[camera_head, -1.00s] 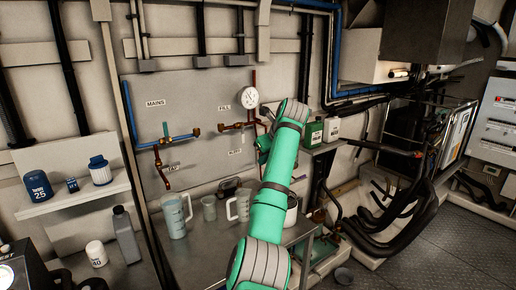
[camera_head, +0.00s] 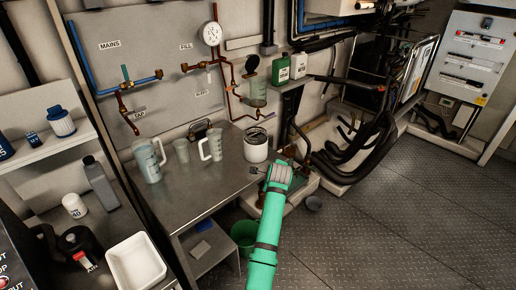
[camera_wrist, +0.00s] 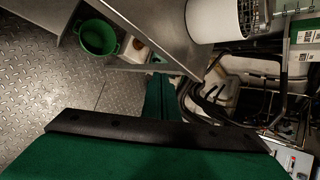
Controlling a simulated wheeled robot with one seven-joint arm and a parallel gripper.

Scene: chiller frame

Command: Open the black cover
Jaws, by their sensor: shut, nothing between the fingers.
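I cannot tell for certain which thing is the black cover. A black lidded container (camera_head: 80,243) with a red label stands at the lower left in the head view. My gripper (camera_head: 256,170) is at the bench's right end, below the white pot (camera_head: 256,150) and far from that container. The pot also shows at the top of the wrist view (camera_wrist: 212,20), with a dark grille-like top. In the wrist view my gripper (camera_wrist: 160,97) shows as dark green fingers, shut and empty.
The steel bench (camera_head: 205,185) holds clear jugs (camera_head: 149,160). A green bucket (camera_head: 243,236) stands on the floor below. Black hoses (camera_head: 355,150) crowd the right of my arm. A white tray (camera_head: 136,262) is at the lower left. Open floor lies at the right.

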